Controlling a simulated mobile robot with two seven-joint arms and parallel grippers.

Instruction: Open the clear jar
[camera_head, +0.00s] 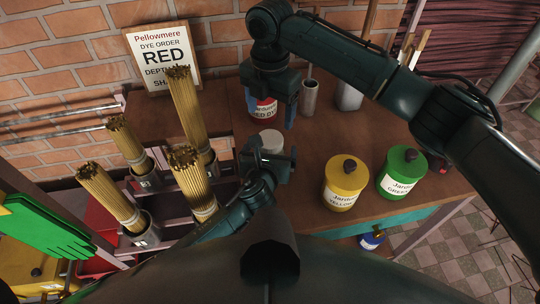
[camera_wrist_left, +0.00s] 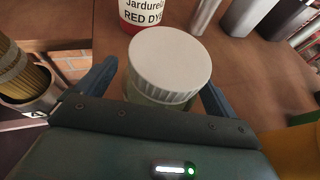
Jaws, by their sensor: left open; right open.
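The clear jar with a white ribbed lid stands upright on the brown table; its lid (camera_head: 271,140) shows in the head view. In the left wrist view the lid (camera_wrist_left: 170,62) hides most of the glass body (camera_wrist_left: 158,98). My left gripper (camera_wrist_left: 155,85) is open, with one blue finger on each side of the jar; I see no clear contact. In the head view the left gripper (camera_head: 270,165) is just in front of the jar, its fingertips mostly hidden. My right gripper (camera_head: 272,104) is open, pointing down beyond the clear jar, near the red dye jar.
The red dye jar (camera_head: 264,109) stands just behind the clear jar. Yellow (camera_head: 346,184) and green (camera_head: 403,172) dye jars stand to the right. Metal cups with incense bundles (camera_head: 186,105) crowd the left. A sign (camera_head: 163,58) leans on the brick wall. Bare table (camera_head: 325,140) lies right of the clear jar.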

